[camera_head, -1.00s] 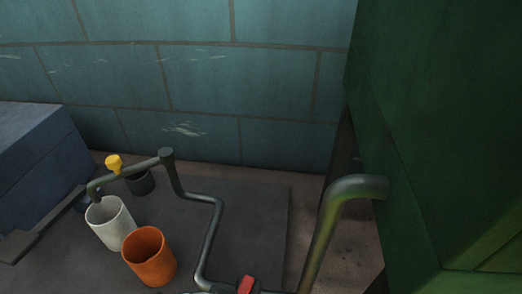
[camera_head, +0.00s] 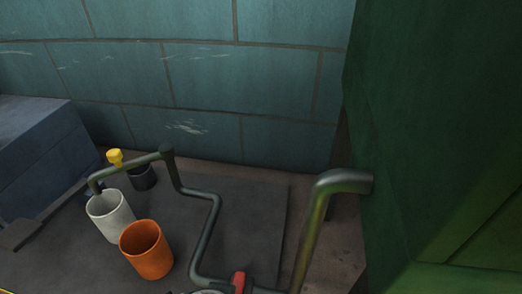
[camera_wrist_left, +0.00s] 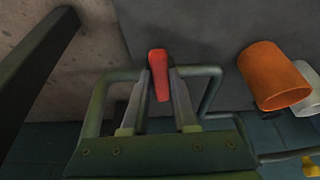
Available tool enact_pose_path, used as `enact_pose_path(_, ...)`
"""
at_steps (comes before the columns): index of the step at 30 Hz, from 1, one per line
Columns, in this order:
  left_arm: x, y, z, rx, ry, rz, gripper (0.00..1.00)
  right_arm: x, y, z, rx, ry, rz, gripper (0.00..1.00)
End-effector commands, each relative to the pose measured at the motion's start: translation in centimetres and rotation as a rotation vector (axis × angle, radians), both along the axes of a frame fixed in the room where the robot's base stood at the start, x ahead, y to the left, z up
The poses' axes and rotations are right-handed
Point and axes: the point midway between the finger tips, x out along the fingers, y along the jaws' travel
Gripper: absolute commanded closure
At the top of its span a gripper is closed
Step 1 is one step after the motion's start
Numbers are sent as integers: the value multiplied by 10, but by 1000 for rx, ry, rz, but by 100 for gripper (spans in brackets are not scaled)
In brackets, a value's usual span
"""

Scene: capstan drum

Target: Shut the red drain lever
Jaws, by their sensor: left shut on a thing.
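The red drain lever (camera_head: 239,281) sits on the grey pipe at the bottom edge of the head view, partly cut off. In the left wrist view the red lever (camera_wrist_left: 159,62) stands between the two fingers of my left gripper (camera_wrist_left: 161,76). The fingers are shut on it, and its near end reaches back between them. The grey pipe (camera_head: 207,235) bends up from the lever, then runs left to a spout over a white cup (camera_head: 112,216). My right gripper is in neither current view.
An orange cup (camera_head: 146,250) stands beside the white cup. A dark pot (camera_head: 143,178) and a yellow knob (camera_head: 115,156) are behind them. A green wall-like body (camera_head: 430,130) fills the right side, with a thick pipe (camera_head: 318,225) entering it. A blue block (camera_head: 35,150) is at left.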

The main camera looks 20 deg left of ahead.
Motion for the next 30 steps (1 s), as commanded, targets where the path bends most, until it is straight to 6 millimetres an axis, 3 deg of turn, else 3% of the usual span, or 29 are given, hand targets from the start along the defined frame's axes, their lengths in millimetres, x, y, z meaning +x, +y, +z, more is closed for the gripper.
enact_pose_path(1, -1, 1, -1, -2, 3, 6, 100, 0, 0, 0, 0, 0, 0, 0)
enact_pose_path(2, -1, 1, -1, -1, 3, 5, 70, 0, 0, 0, 0, 0, 0, 0)
enact_pose_path(9, 0, 1, 0, 0, 1, 3, 43, 0, 0, 0, 0, 0, 0, 0)
enact_pose_path(19, -2, 0, 6, -1, 1, 1, 43, 0, 0, 6, -1, 0, 0, 0)
enact_pose_path(30, -24, -4, 67, -2, 2, 1, 43, 0, 0, 68, -1, 0, 0, 0)
